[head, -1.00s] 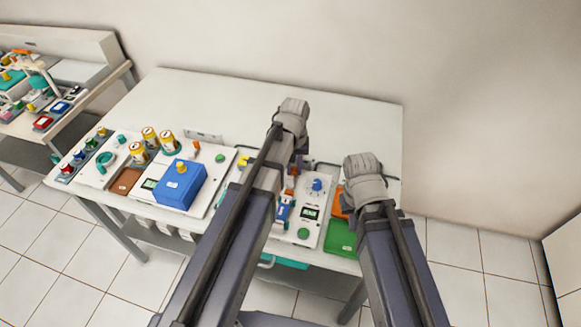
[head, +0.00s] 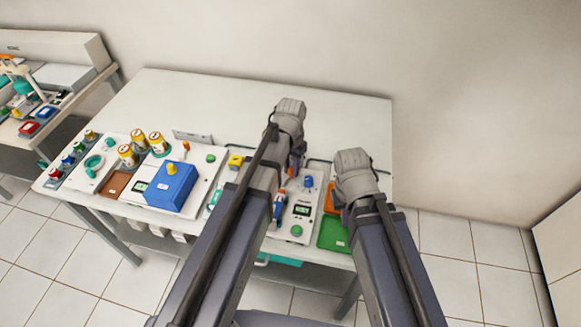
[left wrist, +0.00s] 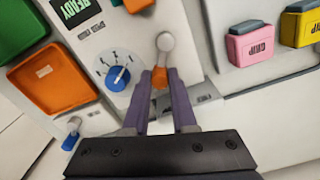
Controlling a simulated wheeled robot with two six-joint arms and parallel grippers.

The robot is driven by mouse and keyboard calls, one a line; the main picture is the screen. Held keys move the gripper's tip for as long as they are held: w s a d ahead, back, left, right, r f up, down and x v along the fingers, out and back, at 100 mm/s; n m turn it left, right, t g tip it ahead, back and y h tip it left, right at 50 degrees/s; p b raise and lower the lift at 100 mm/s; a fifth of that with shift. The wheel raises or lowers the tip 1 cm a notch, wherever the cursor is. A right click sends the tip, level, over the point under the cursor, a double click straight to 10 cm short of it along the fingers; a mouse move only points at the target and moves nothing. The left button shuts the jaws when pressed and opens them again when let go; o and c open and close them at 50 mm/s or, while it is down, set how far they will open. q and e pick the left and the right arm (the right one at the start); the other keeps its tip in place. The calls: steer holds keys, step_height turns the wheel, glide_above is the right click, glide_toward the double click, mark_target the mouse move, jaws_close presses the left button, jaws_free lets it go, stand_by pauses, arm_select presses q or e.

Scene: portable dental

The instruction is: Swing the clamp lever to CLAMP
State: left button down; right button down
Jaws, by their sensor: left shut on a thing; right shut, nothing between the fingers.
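The clamp lever shows in the left wrist view as an orange grip (left wrist: 160,77) with a pale rounded knob end just beyond it. My left gripper (left wrist: 161,75) is shut on the orange grip, one purple finger on each side. In the head view my left forearm and wrist (head: 289,125) hide most of the lever; a bit of orange shows beside it. The lever's markings cannot be read. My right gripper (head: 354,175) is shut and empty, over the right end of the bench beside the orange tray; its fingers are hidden.
A blue dial (left wrist: 118,78) and a READY display (left wrist: 75,10) are close beside the lever. Orange (left wrist: 52,78) and green (head: 334,234) trays lie at the right end of the bench. A blue box (head: 171,187) stands left. The bench's back strip is clear.

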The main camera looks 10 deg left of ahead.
mark_target(291, 169)
stand_by(0.3)
arm_select(q)
steer(key=c, duration=0.7)
jaws_free()
arm_select(e)
steer(key=shift+r, duration=0.1)
arm_select(q)
step_height(291, 169, up, 8)
steer(key=p, duration=0.8)
steer(key=shift+f, duration=0.1)
arm_select(e)
step_height(291, 169, up, 8)
steer(key=shift+f, duration=0.2)
